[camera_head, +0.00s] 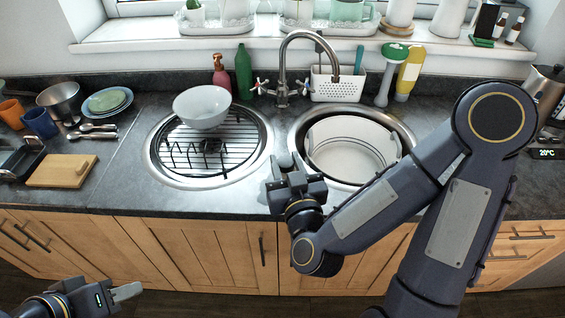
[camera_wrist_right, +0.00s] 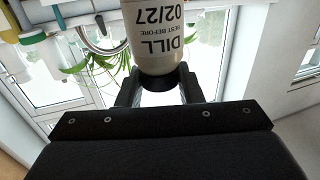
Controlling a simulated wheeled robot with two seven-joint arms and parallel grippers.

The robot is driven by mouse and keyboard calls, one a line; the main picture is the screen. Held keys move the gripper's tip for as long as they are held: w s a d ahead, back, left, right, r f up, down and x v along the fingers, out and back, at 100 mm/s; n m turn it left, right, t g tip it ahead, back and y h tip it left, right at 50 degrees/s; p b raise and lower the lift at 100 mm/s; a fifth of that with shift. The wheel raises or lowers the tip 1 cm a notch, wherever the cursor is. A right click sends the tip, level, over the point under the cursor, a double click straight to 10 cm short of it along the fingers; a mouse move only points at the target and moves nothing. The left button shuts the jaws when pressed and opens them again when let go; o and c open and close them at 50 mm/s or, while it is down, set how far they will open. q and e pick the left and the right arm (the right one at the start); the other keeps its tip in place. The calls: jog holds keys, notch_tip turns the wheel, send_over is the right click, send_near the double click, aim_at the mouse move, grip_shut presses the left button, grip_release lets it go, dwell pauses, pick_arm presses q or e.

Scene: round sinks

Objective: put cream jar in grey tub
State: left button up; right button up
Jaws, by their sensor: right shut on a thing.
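The cream jar (camera_wrist_right: 160,38) is in the jaws of my right gripper (camera_wrist_right: 160,88). Its label reads "DILL", "BEST BEFORE 02/27", upside down in the wrist view. In the head view my right gripper (camera_head: 286,166) is just left of the right sink's rim, with a small pale part of the jar (camera_head: 286,159) showing at its fingertips. The pale grey round tub (camera_head: 350,152) sits in the right sink, right of this gripper, and looks empty. My left gripper (camera_head: 126,292) is low at the front left, away from the counter; its finger opening is unclear.
The left sink holds a wire rack (camera_head: 190,155) with a white bowl (camera_head: 202,106) on it. The tap (camera_head: 284,75) arches behind the right sink. A wooden board (camera_head: 62,171) lies left.

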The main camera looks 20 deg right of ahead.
jog(key=w+f, duration=0.3)
jog(key=w+d+f, duration=0.1)
jog(key=w+f, duration=0.2)
jog(key=f, duration=0.1)
jog(key=w+d+f, duration=0.1)
jog(key=w+f, duration=0.3)
jog(key=shift+f+p, duration=0.2)
jog(key=shift+p, duration=0.1)
jog(key=shift+s, duration=0.1)
jog(key=shift+f, duration=0.1)
jog(key=o, duration=1.1)
